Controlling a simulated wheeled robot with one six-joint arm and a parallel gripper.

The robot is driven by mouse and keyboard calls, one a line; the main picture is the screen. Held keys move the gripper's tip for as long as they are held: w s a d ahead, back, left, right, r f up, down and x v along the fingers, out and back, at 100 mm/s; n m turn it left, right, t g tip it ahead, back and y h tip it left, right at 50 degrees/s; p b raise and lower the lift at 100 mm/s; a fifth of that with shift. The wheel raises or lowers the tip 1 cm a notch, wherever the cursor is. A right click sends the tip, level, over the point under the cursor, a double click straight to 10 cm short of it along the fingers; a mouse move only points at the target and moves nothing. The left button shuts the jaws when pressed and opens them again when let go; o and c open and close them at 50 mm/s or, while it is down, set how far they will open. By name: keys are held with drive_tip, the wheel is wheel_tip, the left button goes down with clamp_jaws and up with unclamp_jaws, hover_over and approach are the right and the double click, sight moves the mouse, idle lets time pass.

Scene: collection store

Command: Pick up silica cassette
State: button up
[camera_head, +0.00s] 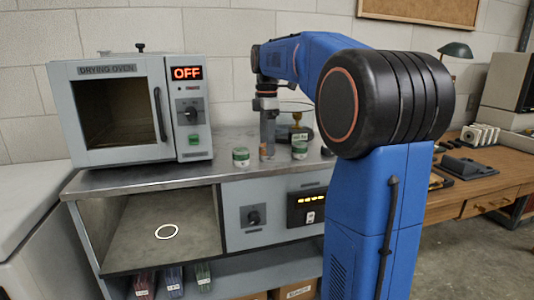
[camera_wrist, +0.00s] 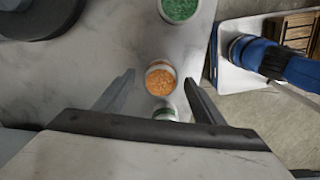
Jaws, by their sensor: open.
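Three small round containers stand in a row on the grey worktop, and which one the task means is not marked. One has orange granules (camera_wrist: 160,80); it also shows in the head view (camera_head: 264,154), partly hidden by my gripper. A green-filled one (camera_wrist: 180,9) lies to one side, and another green one (camera_wrist: 165,114) to the other. In the head view the green ones are at left (camera_head: 240,157) and right (camera_head: 299,149). My gripper (camera_wrist: 159,77) is open, pointing down, with its fingers on either side of the orange container. Whether they touch it cannot be told.
A drying oven (camera_head: 130,105) reading OFF stands at left on the worktop (camera_head: 200,172). A glass vessel with a brass-coloured object (camera_head: 297,121) stands close behind the containers. A wooden desk (camera_head: 480,190) is at right. An open bay (camera_head: 190,215) lies below the worktop.

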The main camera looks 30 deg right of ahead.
drive_tip(key=shift+f, duration=0.85)
drive_tip(key=c, duration=1.2)
drive_tip(key=shift+o, duration=0.2)
drive_tip(key=shift+r, duration=0.1)
